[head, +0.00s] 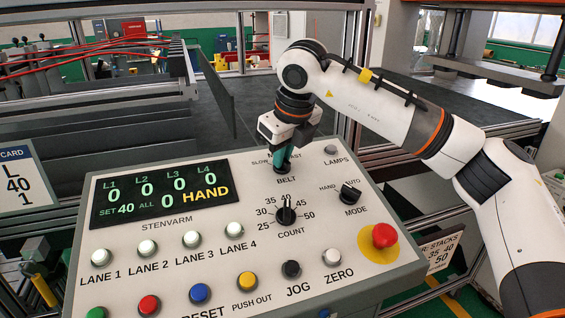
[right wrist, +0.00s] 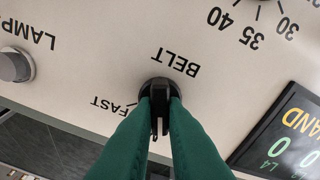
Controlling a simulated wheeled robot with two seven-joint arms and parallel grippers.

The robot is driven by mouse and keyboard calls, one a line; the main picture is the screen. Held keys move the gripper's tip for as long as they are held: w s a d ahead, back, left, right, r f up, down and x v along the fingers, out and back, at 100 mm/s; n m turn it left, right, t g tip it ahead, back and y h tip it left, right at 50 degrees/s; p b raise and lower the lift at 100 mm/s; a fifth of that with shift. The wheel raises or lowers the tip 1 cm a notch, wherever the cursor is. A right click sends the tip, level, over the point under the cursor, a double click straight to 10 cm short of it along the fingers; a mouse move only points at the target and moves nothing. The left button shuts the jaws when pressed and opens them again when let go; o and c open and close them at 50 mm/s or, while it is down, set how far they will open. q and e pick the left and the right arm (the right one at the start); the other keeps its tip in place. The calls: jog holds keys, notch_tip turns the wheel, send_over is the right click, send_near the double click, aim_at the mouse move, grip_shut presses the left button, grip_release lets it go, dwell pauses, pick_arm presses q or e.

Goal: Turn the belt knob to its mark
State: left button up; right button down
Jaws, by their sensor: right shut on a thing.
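The belt knob (head: 282,168) is a small black knob above the word BELT on the sloped control panel (head: 120,235). My right gripper (head: 284,158) comes down on it from above, its green fingers shut on the knob. In the right wrist view the two green fingers (right wrist: 160,112) close on either side of the black knob (right wrist: 158,86). The FAST label and a short tick show beside it. The gripper hides much of the knob, and I cannot tell exactly where its pointer stands. My left gripper is not in view.
The count knob (head: 286,213) points near 40, and the mode knob (head: 350,194) sits to its right. A red emergency button (head: 383,235) is at the panel's right. The display (head: 160,191) reads SET 40 and HAND. A card (head: 18,180) stands at left.

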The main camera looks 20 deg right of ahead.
jog(key=n, duration=0.2)
jog(key=shift+n+b, duration=0.3)
jog(key=shift+b, duration=0.05)
jog(key=shift+r+n, duration=0.1)
jog(key=shift+n, duration=1.4)
jog(key=c, duration=1.5)
grip_release()
jog(key=shift+s, duration=0.1)
jog(key=shift+r+b, duration=0.1)
jog(key=shift+b, duration=0.2)
